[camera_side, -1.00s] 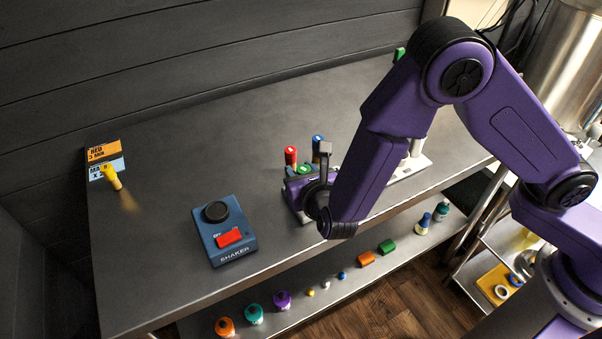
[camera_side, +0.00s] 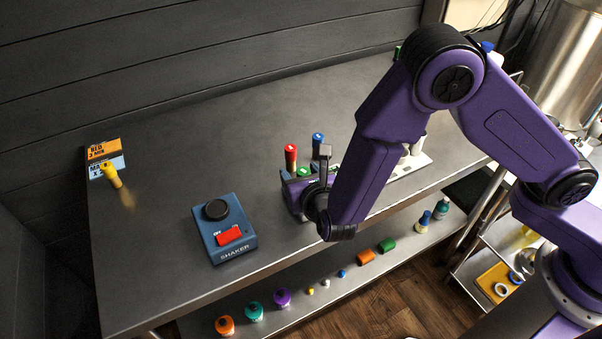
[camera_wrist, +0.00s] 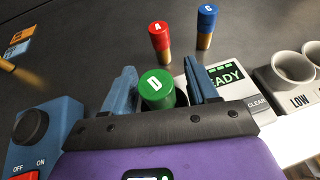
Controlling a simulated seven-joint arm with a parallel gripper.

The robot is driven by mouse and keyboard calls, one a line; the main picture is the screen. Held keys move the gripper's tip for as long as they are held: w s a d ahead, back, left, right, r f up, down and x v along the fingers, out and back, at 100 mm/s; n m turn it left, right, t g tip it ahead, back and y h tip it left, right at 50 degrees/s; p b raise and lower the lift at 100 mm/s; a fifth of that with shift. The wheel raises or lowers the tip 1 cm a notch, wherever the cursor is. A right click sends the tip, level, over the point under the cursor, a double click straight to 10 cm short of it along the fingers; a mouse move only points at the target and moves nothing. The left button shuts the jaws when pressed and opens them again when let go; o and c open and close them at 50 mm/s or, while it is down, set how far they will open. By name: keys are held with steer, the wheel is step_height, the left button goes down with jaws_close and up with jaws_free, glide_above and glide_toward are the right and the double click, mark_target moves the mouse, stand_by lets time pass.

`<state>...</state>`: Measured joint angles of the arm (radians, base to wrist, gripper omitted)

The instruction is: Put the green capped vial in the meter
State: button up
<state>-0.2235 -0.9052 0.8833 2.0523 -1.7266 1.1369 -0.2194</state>
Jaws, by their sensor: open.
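The green capped vial (camera_wrist: 157,88), marked D, stands between my two fingers in the wrist view; its lower part is hidden by my gripper. Its cap shows in the side view (camera_side: 303,172). My gripper (camera_wrist: 160,70) is open, with a finger on each side of the vial and small gaps visible at the cap. The meter (camera_wrist: 229,76), a pale box with a green READY screen and a CLEAR button, is just right of my right finger. Its left part is hidden by that finger, and my arm covers most of it in the side view.
A red capped vial A (camera_wrist: 160,41) and a blue capped vial C (camera_wrist: 205,25) stand just beyond the green one. A white rack (camera_wrist: 280,85) with cups, one marked LOW, is at right. The blue shaker (camera_side: 228,240) is at left.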

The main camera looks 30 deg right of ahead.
steer(key=shift+r, duration=0.1)
steer(key=shift+r, duration=0.25)
steer(key=v, duration=1.2)
steer(key=s+d+r+m+g+h, duration=0.1)
steer(key=s+d+r+m+g, duration=0.1)
steer(key=d+m+g, duration=0.5)
steer(key=s+d+r+m+h, duration=0.2)
steer(key=d+m, duration=0.2)
steer(key=d, duration=0.7)
steer(key=s+d+r+m+g+y, duration=0.1)
steer(key=s+d+m+g+y, duration=0.2)
steer(key=s+m, duration=0.2)
steer(key=s+d+r+m+g+y, duration=0.2)
steer(key=s+d+m+g+y, duration=0.1)
steer(key=s, duration=0.5)
steer(key=shift+s+d+m, duration=0.3)
steer(key=shift+d+m, duration=0.4)
steer(key=shift+m, duration=0.4)
